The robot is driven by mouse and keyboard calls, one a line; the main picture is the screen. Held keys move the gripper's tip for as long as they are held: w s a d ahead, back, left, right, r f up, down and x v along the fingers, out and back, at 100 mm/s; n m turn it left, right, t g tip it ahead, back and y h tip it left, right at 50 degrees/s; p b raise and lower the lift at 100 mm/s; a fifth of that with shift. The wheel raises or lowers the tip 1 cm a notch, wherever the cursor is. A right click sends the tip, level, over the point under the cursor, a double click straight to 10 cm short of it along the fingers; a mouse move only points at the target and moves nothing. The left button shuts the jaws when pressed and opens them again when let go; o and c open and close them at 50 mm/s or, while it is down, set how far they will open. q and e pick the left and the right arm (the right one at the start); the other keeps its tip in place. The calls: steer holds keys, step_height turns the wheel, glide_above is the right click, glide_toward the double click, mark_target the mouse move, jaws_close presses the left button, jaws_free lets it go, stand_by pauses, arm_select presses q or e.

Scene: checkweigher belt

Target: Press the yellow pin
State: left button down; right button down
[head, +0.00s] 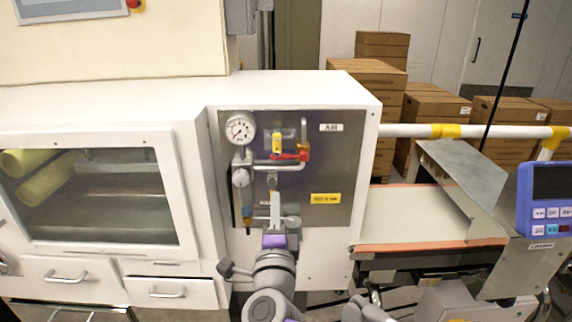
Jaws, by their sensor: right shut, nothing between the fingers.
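The yellow pin (277,143) is a small upright yellow piece on the dark metal panel (335,150), just above and left of a red valve handle (300,155). My right gripper (275,196) reaches up from below in front of the panel. Its fingers are shut with nothing between them. In the picture the fingertips are below the pin, with the horizontal pipe between them, and they look apart from the pin. The depth gap to the panel cannot be told. My left gripper is not in view.
A round gauge (239,129) and metal pipes stand out from the panel around the valve. A yellow label (326,198) is at its lower right. A windowed cabinet (186,200) stands to the left, and a conveyor belt (412,214) with a blue control box (545,200) to the right.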

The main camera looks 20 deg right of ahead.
mark_target(277, 155)
stand_by(0.3)
steer(key=p+x, duration=0.1)
steer(key=x, duration=1.3)
